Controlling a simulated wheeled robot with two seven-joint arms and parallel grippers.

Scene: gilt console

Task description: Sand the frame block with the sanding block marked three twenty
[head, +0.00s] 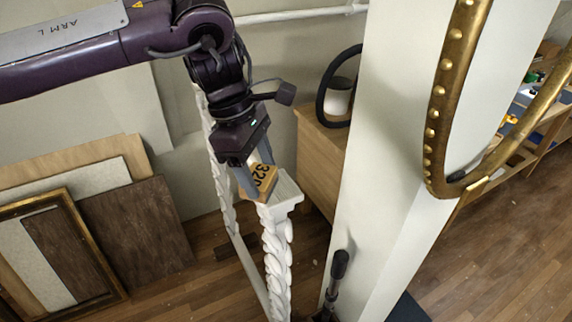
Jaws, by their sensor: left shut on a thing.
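The sanding block (262,177) is tan and carries the dark marking 320. It is held in my left gripper (255,182), which points down with its fingers closed on the block. The block is over the end of a white carved piece with a twisted post (277,255) and a pale flat block (287,190) on top, which looks like the frame block. The sanding block appears to be at that top; whether it touches the surface I cannot tell. My right gripper is not in view.
A white upright panel (375,150) stands just right of the post. A gilt oval frame (440,120) is at the upper right. Boards and a gilt frame (95,255) lean at the left. A wooden cabinet (318,165) stands behind.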

